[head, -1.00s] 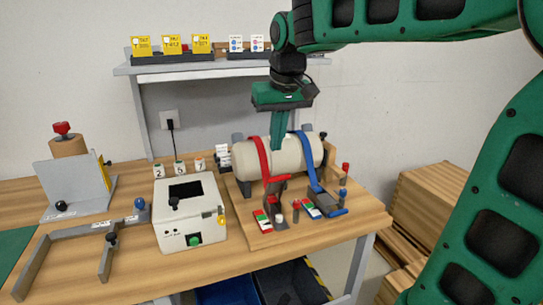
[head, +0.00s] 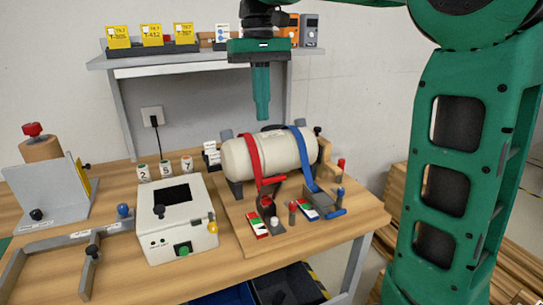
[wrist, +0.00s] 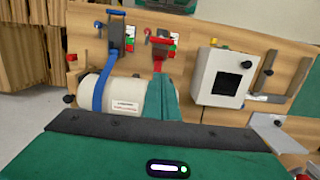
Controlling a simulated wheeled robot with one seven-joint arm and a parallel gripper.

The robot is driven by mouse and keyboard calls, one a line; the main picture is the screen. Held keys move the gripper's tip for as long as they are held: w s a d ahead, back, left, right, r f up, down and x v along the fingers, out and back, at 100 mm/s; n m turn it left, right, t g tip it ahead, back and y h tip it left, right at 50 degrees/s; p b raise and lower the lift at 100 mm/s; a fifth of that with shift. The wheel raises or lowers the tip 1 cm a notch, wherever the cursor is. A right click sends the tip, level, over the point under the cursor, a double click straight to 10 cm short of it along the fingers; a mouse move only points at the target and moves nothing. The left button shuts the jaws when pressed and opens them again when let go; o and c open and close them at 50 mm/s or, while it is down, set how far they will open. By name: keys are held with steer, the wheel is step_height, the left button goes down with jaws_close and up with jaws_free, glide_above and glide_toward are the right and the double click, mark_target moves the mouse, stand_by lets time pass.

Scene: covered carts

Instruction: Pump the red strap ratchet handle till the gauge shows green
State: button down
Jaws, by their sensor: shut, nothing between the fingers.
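The white tank (head: 268,152) lies on a wooden board with a red strap (head: 252,158) and a blue strap (head: 302,150) over it. The red strap runs down to a ratchet with a red handle (head: 272,181) at the tank's front. A small gauge card (head: 257,227) with red, white and green parts lies in front of that ratchet; its reading is too small to tell. My gripper (head: 262,117) points down, shut and empty, above the tank and apart from the red handle. In the wrist view its fingers (wrist: 165,97) cover part of the tank, and the red strap (wrist: 159,62) shows beyond them.
The blue ratchet handle (head: 336,212) and a second gauge card (head: 305,206) sit right of the red ratchet. A white box (head: 176,222) with a dark screen stands left of the board. A shelf (head: 200,55) with yellow cards is behind. Bins are below the table.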

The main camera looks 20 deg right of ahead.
steer(key=s+f, duration=0.1)
steer(key=f, duration=0.2)
steer(key=s+f, duration=0.1)
steer(key=f, duration=0.3)
steer(key=s+f, duration=0.1)
steer(key=f, duration=0.3)
steer(key=shift+s+f, duration=0.6)
steer(key=shift+s, duration=0.05)
